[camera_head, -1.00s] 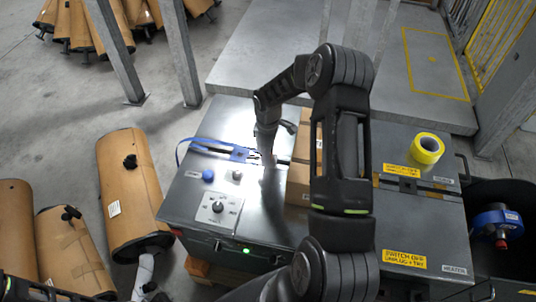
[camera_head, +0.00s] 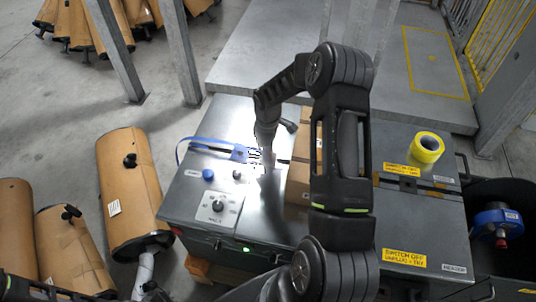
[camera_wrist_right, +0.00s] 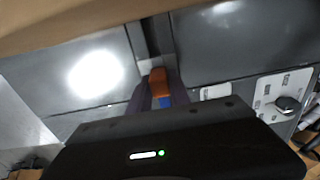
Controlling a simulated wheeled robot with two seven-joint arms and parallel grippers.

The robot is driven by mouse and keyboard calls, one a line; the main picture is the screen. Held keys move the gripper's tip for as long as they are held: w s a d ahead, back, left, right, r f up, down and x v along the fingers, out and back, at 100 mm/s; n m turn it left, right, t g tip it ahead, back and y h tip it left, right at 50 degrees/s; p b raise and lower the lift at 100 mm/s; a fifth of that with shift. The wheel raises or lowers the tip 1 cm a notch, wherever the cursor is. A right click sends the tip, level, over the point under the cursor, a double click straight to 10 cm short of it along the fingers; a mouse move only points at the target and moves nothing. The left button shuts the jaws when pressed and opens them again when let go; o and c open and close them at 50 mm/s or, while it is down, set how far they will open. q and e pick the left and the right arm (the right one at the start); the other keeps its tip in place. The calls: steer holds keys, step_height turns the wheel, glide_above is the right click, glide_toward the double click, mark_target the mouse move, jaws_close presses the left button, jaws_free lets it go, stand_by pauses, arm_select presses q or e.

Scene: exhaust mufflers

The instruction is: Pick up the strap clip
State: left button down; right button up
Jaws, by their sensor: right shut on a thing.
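My right gripper (camera_head: 258,153) is over the left half of the grey metal cabinet, pointing down to the strap. It is shut on the strap clip, which shows as an orange piece with a blue part between the fingers (camera_wrist_right: 159,82) in the right wrist view. The blue strap (camera_head: 210,142) runs left from the gripper and bends down toward the cabinet's left edge. It appears slightly above the top. The fingers hide much of the clip.
The cabinet top (camera_head: 255,210) carries a knob panel (camera_head: 217,207), a blue button (camera_head: 208,174), cardboard boxes (camera_head: 299,172) right of the gripper and a yellow tape roll (camera_head: 426,147).

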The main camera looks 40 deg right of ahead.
jaws_close()
steer(key=shift+r, duration=0.1)
steer(key=shift+r, duration=0.2)
step_height(320, 180, up, 9)
steer(key=shift+r+b, duration=0.2)
steer(key=shift+b, duration=0.75)
steer(key=shift+r, duration=0.1)
